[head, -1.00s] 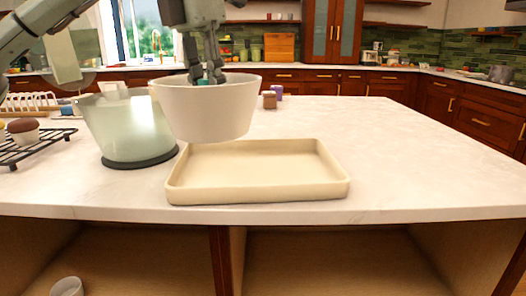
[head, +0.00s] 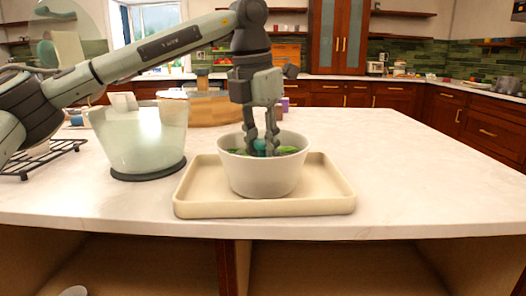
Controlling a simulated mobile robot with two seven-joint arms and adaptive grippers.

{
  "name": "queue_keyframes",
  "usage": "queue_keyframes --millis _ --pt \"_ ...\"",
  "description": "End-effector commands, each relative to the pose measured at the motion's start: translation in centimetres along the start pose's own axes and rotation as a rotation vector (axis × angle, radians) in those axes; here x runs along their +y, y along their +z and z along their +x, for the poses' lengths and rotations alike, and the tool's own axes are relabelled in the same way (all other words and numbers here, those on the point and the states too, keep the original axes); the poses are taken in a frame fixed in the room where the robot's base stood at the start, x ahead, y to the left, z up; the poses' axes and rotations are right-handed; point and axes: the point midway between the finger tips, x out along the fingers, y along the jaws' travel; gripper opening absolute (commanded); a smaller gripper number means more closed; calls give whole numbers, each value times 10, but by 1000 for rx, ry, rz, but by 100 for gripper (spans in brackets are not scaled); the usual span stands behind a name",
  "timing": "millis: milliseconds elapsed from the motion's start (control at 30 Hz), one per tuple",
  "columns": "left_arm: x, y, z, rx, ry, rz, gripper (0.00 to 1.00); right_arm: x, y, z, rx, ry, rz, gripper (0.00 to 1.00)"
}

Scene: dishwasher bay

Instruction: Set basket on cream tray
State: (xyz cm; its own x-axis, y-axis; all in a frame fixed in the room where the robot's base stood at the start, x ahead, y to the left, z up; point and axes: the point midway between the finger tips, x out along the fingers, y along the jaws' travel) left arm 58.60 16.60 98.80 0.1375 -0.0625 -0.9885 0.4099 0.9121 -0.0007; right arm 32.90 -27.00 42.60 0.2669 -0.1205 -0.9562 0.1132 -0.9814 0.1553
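The basket appears as a white, round, bowl-shaped container (head: 263,180) with green contents and a small teal part (head: 260,147) at its middle. The fingertips' contact is small and partly hidden by the rim. My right gripper is not in view.
A pale translucent bowl (head: 145,130) on a dark round base stands left of the tray. A black wire rack (head: 45,158) is at the far left. A round wooden tub (head: 215,108) stands behind. The worktop (head: 420,180) right of the tray is clear.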

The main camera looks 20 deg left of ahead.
Motion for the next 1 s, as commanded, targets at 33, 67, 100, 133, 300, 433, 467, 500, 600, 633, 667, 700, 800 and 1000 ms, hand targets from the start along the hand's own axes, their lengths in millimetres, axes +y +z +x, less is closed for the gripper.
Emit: queue_keyframes --millis 33,67,100,133,300,433,467,500,600,633,667,700,800,1000 --pt "0 0 -1 -1 0 0 0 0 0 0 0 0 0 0" --pt "0 0 0 -1 0 0 0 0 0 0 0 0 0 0" --pt "0 0 0 0 0 0 0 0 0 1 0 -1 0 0" --pt "0 0 1 0 0 0 0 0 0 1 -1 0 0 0" --pt "0 0 3 1 0 1 32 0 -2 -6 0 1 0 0" --pt "0 0 3 1 0 0 47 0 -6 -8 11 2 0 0" --pt "0 0 3 1 0 1 47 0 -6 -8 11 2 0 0" --pt "0 0 3 1 0 0 47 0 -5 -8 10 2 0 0" --pt "0 0 2 1 0 0 47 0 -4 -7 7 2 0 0" --pt "0 0 2 1 0 0 47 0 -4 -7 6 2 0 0" --pt "0 0 2 1 0 0 47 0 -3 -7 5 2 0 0" --pt "0 0 2 1 0 0 47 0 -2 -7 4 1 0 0" --pt "0 0 -2 0 0 0 47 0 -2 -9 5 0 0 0" --pt "-1 1 -34 -2 0 1 47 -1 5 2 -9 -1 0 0"
